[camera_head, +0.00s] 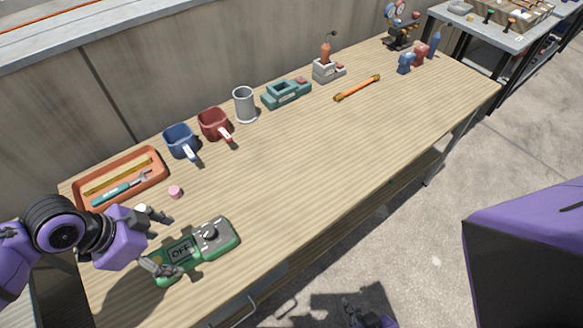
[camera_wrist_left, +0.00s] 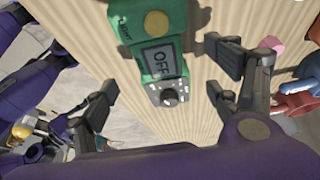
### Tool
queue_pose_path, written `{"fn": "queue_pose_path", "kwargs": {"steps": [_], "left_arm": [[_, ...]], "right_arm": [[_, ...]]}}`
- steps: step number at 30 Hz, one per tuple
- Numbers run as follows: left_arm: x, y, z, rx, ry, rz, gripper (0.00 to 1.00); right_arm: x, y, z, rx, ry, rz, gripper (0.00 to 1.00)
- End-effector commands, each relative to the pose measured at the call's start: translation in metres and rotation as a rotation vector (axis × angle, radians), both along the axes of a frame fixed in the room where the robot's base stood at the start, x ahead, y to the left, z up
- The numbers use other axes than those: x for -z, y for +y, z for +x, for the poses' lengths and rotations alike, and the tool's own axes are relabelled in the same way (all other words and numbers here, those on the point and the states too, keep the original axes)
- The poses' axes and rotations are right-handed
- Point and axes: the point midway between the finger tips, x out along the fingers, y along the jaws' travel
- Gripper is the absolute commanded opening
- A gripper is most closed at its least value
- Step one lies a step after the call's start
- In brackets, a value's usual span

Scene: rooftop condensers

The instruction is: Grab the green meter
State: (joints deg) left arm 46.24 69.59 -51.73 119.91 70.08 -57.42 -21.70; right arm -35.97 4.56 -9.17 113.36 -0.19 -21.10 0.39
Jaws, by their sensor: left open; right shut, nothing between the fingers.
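The green meter (camera_head: 214,238) lies flat on the wooden workbench near its front edge, its display reading OFF and a dial at its right end. In the left wrist view the meter (camera_wrist_left: 155,35) lies between and beyond the two fingers. My left gripper (camera_head: 160,238) is open, its fingers spread at the meter's left end; one finger overlaps the meter in the head view. I cannot tell whether it touches. My right gripper (camera_head: 358,308) shows small at the bottom, low beside the bench, shut and empty.
The bench's middle and right front are clear.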

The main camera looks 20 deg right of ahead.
Motion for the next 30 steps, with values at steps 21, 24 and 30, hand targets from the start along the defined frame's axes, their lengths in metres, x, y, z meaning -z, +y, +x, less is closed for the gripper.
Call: {"fn": "queue_pose_path", "kwargs": {"steps": [21,24,30], "left_arm": [[0.05,-0.021,-0.002,-0.001,-0.004,0.0,0.76],[0.05,-0.021,-0.002,-0.001,-0.004,0.0,0.63],[0.051,-0.022,-0.004,0.0,0.001,0.0,0.37]], "right_arm": [[-0.006,0.001,0.006,-0.002,-0.013,0.002,0.0],[-0.006,0.001,0.006,-0.002,-0.013,0.002,0.0],[-0.006,0.002,0.005,-0.002,-0.012,0.002,0.0]]}}
